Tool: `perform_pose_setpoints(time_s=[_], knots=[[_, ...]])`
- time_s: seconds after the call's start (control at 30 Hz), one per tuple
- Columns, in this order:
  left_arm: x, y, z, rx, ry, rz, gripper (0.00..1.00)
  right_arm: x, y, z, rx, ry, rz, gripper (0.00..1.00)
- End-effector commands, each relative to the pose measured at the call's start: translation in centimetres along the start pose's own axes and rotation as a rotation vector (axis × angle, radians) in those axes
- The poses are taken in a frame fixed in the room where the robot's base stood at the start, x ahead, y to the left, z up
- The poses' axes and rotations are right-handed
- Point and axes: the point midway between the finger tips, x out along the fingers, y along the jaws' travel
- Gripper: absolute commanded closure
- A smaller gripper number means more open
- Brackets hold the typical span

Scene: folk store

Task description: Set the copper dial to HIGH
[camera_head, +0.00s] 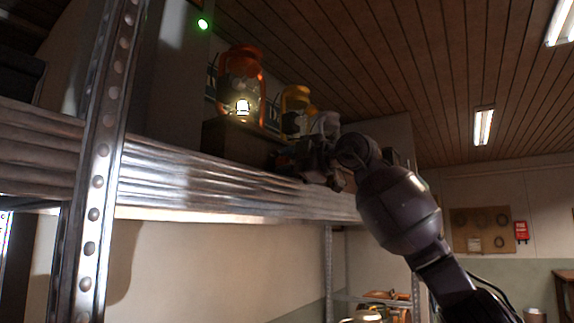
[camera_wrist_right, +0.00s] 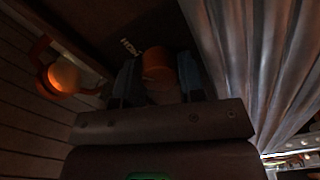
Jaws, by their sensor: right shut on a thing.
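The copper dial (camera_wrist_right: 157,64) shows in the right wrist view, dim and orange-brown, between the two fingers of my right gripper (camera_wrist_right: 158,82). The fingers are shut on it from both sides. Small pale lettering (camera_wrist_right: 130,47) sits on the dark panel just beyond the dial; it is too dim and tilted to read surely. The dial's pointer cannot be made out. In the head view my right gripper (camera_head: 300,160) is at the shelf's edge and hides the dial. My left gripper is in neither view.
A metal shelf (camera_head: 190,185) with a riveted upright (camera_head: 103,130) runs across the head view. An orange lit lantern (camera_head: 240,85) and a yellow lantern (camera_head: 297,100) stand above it, close to my right gripper. A green light (camera_head: 203,24) glows at upper left.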

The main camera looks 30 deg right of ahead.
Motion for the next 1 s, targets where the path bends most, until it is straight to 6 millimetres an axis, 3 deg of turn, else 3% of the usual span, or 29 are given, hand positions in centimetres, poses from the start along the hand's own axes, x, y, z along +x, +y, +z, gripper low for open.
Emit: perform_pose_setpoints(time_s=[0.4, 0.93, 0.97, 1.0], knots=[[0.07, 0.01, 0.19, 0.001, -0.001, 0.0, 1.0, 0.01, -0.03, 0.06, 0.181, -0.001, -0.002, 0.87], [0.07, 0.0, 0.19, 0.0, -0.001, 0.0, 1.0, 0.05, -0.07, 0.06, 0.205, -0.001, -0.003, 0.87], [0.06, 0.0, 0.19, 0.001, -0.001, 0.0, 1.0, 0.05, -0.08, 0.06, 0.205, -0.001, -0.003, 0.62], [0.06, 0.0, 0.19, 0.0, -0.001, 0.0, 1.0, 0.05, -0.08, 0.06, 0.205, -0.001, -0.003, 0.56]])
